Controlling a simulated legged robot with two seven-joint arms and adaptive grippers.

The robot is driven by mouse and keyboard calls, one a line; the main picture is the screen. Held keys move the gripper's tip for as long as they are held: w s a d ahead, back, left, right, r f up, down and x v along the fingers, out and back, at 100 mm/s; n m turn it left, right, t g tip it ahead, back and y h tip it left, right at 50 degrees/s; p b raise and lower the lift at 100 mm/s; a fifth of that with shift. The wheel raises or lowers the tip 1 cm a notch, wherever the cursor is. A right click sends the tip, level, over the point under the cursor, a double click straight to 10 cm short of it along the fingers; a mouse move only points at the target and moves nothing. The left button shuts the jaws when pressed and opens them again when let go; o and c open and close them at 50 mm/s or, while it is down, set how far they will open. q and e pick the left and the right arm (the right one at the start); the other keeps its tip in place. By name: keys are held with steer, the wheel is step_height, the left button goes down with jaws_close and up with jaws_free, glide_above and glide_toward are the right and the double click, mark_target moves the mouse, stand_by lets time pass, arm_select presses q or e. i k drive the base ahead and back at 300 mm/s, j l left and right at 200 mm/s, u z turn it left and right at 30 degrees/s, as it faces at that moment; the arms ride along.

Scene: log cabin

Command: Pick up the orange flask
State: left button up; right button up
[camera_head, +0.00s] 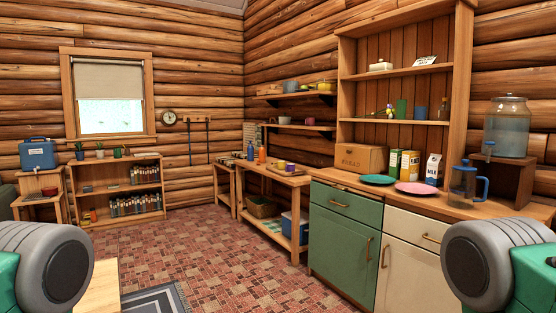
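An orange flask (262,154) stands upright on the wooden side table (290,180) against the back right wall. It is small and far off in the view. A blue bottle-like thing (250,152) stands just left of it. Neither of my grippers shows; only rounded grey and green parts of my arms are at the lower left and lower right corners. Nothing visible touches the flask.
A green and cream cabinet (340,232) with plates, a carton and a jug stands on the right. A bookshelf (127,185) is at the far left. A grey rug (155,300) and wooden surface (98,288) lie near. Tiled floor between is open.

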mark_target(262, 151)
steer(key=i+u, duration=0.1)
steer(key=i, duration=1.15)
steer(key=i+l+u, duration=0.15)
steer(key=i, duration=1.1)
steer(key=i+l+u, duration=0.1)
steer(key=i+u, duration=0.15)
steer(key=i, duration=1.8)
steer(key=i+z, duration=0.15)
steer(key=i, duration=0.65)
steer(key=i+j+z, duration=0.1)
steer(key=i, duration=0.7)
